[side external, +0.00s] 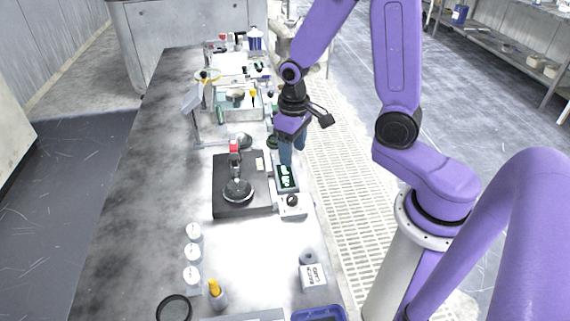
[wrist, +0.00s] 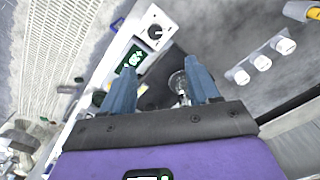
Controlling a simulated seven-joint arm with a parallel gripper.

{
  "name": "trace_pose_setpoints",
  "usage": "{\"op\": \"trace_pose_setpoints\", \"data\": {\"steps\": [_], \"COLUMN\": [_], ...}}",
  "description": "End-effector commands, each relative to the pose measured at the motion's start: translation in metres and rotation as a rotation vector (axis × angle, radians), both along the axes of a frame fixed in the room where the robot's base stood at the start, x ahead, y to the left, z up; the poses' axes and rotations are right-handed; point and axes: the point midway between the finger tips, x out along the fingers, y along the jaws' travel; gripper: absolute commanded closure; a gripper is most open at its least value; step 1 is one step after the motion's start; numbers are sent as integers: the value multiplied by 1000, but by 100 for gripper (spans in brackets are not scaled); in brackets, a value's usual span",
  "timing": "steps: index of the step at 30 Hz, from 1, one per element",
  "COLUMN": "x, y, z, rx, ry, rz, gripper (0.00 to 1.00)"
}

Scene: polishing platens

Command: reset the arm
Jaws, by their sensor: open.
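My gripper (side external: 292,152) hangs from my purple arm over the right edge of the bench, just behind a device with a lit green display (side external: 286,177). In the wrist view its two blue-grey fingers (wrist: 160,88) stand well apart, with nothing between them that I can see held. A glass-like round piece (wrist: 178,82) shows near the right finger. In the side view, a black platen base (side external: 226,200) with a round polishing head (side external: 237,190) on it lies left of the device.
White-lidded jars (side external: 193,253) stand in a row at the front left. A yellow-tipped bottle (side external: 216,292), a dark ring (side external: 174,308), a labelled white box (side external: 312,276) and a blue tray (side external: 318,313) are near the front. Racks and bottles (side external: 235,95) crowd the back. The bench's left side is clear.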

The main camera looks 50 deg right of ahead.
Motion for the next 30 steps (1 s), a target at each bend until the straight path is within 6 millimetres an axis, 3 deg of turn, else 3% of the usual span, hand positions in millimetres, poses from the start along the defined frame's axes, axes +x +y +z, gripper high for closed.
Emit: {"op": "trace_pose_setpoints", "data": {"steps": [14,30], "x": [-51,-145], "y": [39,55], "z": [39,79], "rx": [6,16], "ry": [-16,-25], "rz": [405,853], "gripper": [40,40]}}
